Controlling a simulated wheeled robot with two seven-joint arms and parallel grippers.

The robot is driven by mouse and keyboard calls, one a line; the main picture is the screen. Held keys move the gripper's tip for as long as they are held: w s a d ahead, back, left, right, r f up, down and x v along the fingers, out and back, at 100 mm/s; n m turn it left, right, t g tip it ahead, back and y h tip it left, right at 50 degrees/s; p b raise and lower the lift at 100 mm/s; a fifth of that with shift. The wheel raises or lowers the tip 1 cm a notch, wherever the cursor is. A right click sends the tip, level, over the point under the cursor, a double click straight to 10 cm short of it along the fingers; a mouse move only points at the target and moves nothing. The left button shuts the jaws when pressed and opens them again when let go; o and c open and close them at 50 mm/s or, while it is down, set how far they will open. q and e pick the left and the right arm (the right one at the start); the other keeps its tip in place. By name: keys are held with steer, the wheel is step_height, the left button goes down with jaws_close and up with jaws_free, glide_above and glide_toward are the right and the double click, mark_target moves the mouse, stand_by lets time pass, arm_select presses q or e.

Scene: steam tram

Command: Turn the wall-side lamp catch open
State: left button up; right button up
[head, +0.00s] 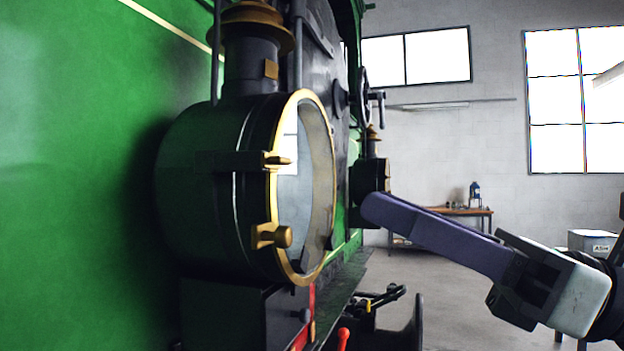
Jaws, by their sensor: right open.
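A large dark round lamp (215,190) with a brass rim and glass front stands near me on the green tram. A brass catch with a round knob (272,236) sits low on its rim, and a brass-tipped bracket (265,160) sits higher. A second, smaller-looking dark lamp (368,177) stands farther along the tram front, nearer the back wall; no catch on it can be made out. My right gripper (376,208) comes in from the right, open and empty, its long purple fingers overlapping in view. Its tips cover the far lamp's lower edge; contact cannot be told. My left gripper is not in view.
A black handle (377,97) projects from the tram front above the far lamp. Couplings and a red-tipped lever (343,337) stick out below. A workbench (455,211) stands by the back wall, and a grey box (592,242) at right. Floor between is open.

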mark_target(286, 164)
steer(key=p+x, duration=0.4)
steer(key=x, duration=0.5)
steer(key=shift+a+r, duration=0.15)
steer(key=shift+r, duration=0.15)
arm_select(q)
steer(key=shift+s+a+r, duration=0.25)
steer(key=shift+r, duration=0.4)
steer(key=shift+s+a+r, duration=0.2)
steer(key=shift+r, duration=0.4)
arm_select(e)
steer(key=shift+w+a, duration=0.2)
steer(key=shift+a, duration=0.2)
steer(key=shift+c, duration=0.2)
steer(key=c, duration=1)
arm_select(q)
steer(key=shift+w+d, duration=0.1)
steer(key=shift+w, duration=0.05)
